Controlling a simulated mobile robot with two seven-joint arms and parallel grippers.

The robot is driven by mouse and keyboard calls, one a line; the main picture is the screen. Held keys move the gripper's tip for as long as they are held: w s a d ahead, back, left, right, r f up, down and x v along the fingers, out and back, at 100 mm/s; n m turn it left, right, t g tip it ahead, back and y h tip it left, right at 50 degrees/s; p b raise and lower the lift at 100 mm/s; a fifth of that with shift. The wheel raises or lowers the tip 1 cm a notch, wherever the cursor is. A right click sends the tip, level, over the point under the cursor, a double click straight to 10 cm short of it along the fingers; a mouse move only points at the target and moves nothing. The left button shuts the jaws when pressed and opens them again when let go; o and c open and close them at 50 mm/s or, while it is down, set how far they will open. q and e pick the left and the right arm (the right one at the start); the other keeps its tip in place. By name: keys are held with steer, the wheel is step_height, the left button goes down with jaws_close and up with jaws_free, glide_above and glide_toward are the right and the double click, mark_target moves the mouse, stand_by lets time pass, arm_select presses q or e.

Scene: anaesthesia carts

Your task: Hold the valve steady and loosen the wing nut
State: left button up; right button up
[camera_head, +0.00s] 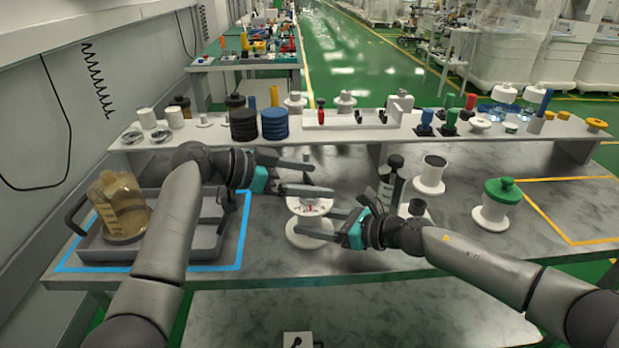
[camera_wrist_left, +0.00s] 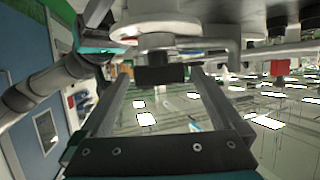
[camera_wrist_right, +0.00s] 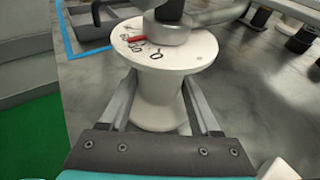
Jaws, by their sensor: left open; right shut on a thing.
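The valve (camera_head: 311,205) is a white spool-shaped body on the bench, upright, with a marked round top plate. In the right wrist view the valve (camera_wrist_right: 160,55) carries a grey hub with a red pointer. My right gripper (camera_head: 312,221) is shut on the valve's waist, one finger on each side. A dark block (camera_wrist_left: 160,74), seemingly the wing nut, shows in the left wrist view above the hub, between the left fingers. My left gripper (camera_head: 322,178) is open around it, with gaps to the fingers. The arms and fingers partly hide the nut in the head view.
A grey tray (camera_head: 205,240) with a brown jar (camera_head: 122,205) stands left inside blue tape. A black-topped post (camera_head: 392,180), a white spool (camera_head: 430,175) and a green-topped valve (camera_head: 497,203) stand right. A shelf (camera_head: 350,133) with several parts runs behind.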

arm_select(q)
steer(key=c, duration=1.4)
steer(key=shift+f+t, duration=0.1)
steer(key=shift+t, duration=0.2)
steer(key=shift+n+t+y, duration=0.6)
steer(key=shift+n+t, duration=0.3)
steer(key=shift+n, duration=0.2)
steer(key=shift+n+t+y, duration=2)
steer(key=shift+n+t, duration=0.2)
steer(key=shift+n, duration=0.3)
steer(key=shift+f, duration=0.1)
